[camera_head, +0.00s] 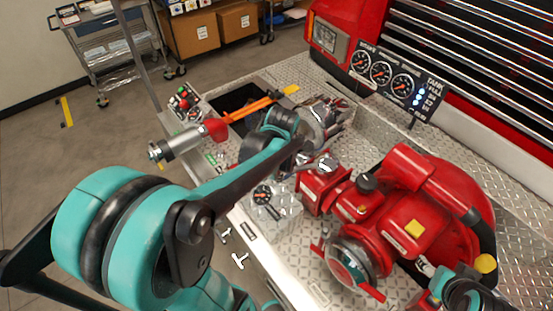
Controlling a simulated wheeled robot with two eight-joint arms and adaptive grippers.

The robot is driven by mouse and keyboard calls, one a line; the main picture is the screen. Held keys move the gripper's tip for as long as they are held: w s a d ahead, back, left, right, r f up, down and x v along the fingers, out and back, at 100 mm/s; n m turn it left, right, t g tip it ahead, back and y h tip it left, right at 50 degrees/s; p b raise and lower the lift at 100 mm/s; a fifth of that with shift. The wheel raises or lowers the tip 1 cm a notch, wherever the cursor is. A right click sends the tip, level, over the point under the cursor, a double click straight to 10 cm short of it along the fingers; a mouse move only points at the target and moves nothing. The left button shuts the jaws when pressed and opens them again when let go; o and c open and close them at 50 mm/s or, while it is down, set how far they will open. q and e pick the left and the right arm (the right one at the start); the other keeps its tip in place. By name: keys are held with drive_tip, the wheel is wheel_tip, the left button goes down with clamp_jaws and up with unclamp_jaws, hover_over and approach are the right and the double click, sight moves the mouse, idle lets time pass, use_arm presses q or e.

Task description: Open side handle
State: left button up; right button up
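Two pale T-shaped side handles stick out from the side face of the metal bumper (287,277). The upper side handle (225,235) and the lower side handle (240,260) both sit just right of my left arm's large teal joint. I cannot tell from this view whether either handle is pulled out. My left arm crosses the picture from the lower left and reaches over the bumper.
A red pump (410,215) fills the right of the diamond-plate deck. A gauge panel (395,80) stands behind it. A red and silver nozzle (188,140) juts past the bumper's left edge. A grey cart (105,45) stands far back.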

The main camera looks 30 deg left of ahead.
use_arm(q)
drive_tip(key=v, duration=0.9)
